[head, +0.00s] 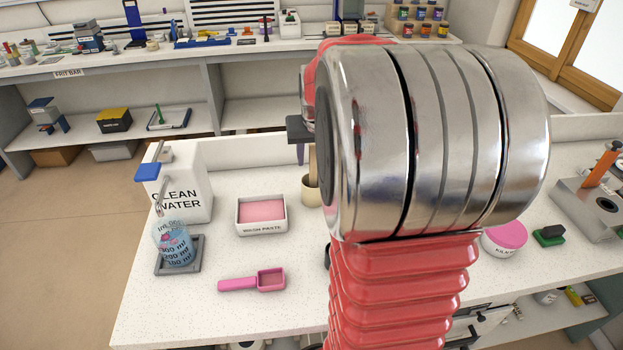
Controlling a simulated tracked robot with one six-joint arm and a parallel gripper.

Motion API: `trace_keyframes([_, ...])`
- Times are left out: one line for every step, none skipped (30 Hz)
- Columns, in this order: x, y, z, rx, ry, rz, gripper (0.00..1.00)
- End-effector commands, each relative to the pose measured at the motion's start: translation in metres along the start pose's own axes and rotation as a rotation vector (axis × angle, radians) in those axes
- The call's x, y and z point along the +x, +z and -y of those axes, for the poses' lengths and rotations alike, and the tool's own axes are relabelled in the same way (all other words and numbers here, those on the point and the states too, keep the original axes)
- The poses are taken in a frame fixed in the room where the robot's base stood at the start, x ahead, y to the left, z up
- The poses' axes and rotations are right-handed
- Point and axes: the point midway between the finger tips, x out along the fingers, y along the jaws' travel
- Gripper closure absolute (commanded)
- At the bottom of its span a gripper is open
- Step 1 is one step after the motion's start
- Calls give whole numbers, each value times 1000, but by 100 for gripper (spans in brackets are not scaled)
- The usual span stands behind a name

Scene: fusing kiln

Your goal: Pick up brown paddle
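No whole brown paddle shows clearly. A narrow tan-brown upright piece (312,162) stands out of a cream pot (311,191) on the white worktop, just left of my arm. It may be the paddle's handle, but most of it is hidden. A thin purple piece (300,154) shows beside it. My gripper (299,129) shows only as a dark grey part past the left edge of my large metal wrist joint. It appears above the pot in the picture. Its fingers are mostly hidden, so I cannot see whether it is open or holds anything.
A clean water dispenser (186,192) with a blue-tinted measuring beaker (175,243) stands at left. A wash paste tray (262,228) and pink scoop (253,281) lie in front. A pink-lidded tub (505,237) is at right. Bare worktop (180,318) lies front left.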

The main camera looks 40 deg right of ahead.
Motion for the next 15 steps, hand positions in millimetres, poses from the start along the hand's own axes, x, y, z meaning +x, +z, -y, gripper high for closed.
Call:
trace_keyframes([8, 0, 0, 0, 0, 3, 61])
trace_keyframes([11, 0, 0, 0, 0, 2, 61])
trace_keyframes([14, 0, 0, 0, 0, 2, 61])
trace_keyframes([16, 0, 0, 0, 0, 2, 61])
trace_keyframes([18, 0, 0, 0, 0, 1, 61])
trace_keyframes([19, 0, 0, 0, 0, 1, 61])
trace_keyframes([19, 0, 0, 0, 0, 0, 61])
trace_keyframes([19, 0, 0, 0, 0, 0, 61])
trace_keyframes([19, 0, 0, 0, 0, -1, 61])
trace_keyframes([19, 0, 0, 0, 0, -1, 61])
trace_keyframes([19, 0, 0, 0, 0, -1, 61])
trace_keyframes([19, 0, 0, 0, 0, -1, 61])
trace_keyframes([19, 0, 0, 0, 0, -1, 61])
trace_keyframes([19, 0, 0, 0, 0, -1, 61])
trace_keyframes([19, 0, 0, 0, 0, 0, 61])
